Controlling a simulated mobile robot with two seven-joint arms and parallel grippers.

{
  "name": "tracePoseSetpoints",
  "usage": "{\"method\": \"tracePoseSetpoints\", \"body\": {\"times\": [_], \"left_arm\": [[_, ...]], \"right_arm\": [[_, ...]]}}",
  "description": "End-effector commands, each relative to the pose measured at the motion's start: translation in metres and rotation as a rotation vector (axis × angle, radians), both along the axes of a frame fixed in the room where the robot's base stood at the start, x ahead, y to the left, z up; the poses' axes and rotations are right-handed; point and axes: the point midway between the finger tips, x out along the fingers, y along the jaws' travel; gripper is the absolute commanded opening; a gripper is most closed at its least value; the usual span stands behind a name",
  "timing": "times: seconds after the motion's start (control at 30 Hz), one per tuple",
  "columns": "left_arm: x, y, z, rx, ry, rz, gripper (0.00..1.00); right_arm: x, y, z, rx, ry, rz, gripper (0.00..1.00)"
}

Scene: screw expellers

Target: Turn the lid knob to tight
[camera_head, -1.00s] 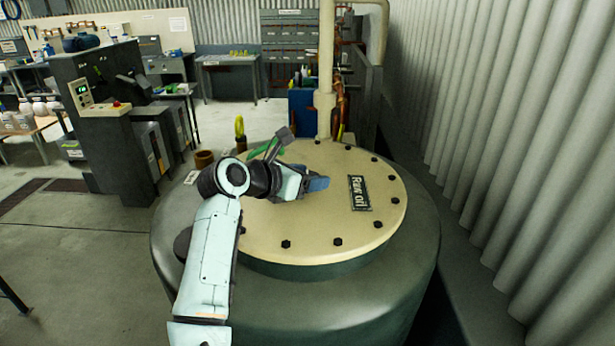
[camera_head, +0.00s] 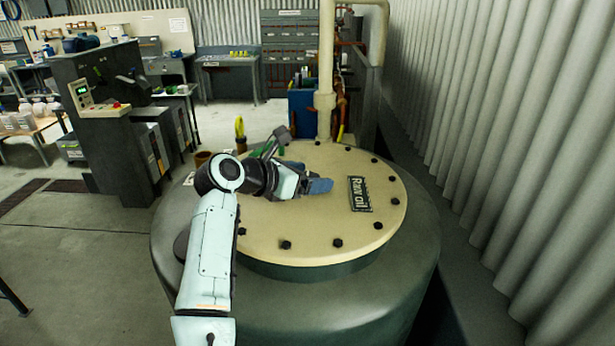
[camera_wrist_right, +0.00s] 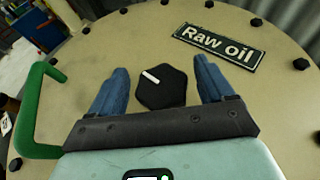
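The black six-sided lid knob (camera_wrist_right: 161,80) shows in the right wrist view, with a white mark pointing to the upper left. It sits on the cream lid (camera_head: 330,236) of a dark green tank. My right gripper (camera_wrist_right: 163,82) is open, with one blue finger on each side of the knob. Gaps show between the knob and both fingers; how far down the fingers reach is hard to tell. In the head view my right gripper (camera_head: 320,186) is over the middle of the lid and hides the knob. My left gripper is not in view.
A "Raw oil" plate (camera_head: 359,194) is to the right of the gripper. A green handle (camera_wrist_right: 28,115) stands at the left in the wrist view. Bolts ring the lid. A cream pipe (camera_head: 326,70) rises behind it, and a corrugated wall (camera_head: 520,150) runs along the right.

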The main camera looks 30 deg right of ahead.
Motion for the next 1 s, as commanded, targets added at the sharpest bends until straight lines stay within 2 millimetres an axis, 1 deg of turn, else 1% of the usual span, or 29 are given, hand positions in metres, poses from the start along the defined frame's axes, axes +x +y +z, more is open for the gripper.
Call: {"method": "tracePoseSetpoints", "body": {"times": [0.17, 0.27, 0.37, 0.6, 0.7, 0.8, 1.0], "left_arm": [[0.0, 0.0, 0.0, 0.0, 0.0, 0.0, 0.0], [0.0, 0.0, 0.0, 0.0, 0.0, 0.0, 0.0], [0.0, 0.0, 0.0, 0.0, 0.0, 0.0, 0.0], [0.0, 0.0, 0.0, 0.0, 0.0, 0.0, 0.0], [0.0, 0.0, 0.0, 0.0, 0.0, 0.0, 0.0], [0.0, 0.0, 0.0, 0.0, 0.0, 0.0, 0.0], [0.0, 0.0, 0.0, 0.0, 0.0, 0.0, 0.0]], "right_arm": [[-0.001, 0.005, 0.001, 0.0, 0.001, 0.0, 0.81], [-0.003, 0.017, 0.006, 0.0, 0.001, 0.003, 0.81], [-0.007, 0.036, 0.015, -0.004, 0.0, 0.004, 0.81], [-0.018, 0.086, 0.037, -0.004, -0.001, 0.003, 0.81], [-0.022, 0.102, 0.043, -0.003, 0.0, 0.003, 0.81], [-0.024, 0.112, 0.047, -0.001, -0.001, 0.002, 0.81], [-0.027, 0.12, 0.051, 0.0, 0.0, 0.0, 0.81]]}}
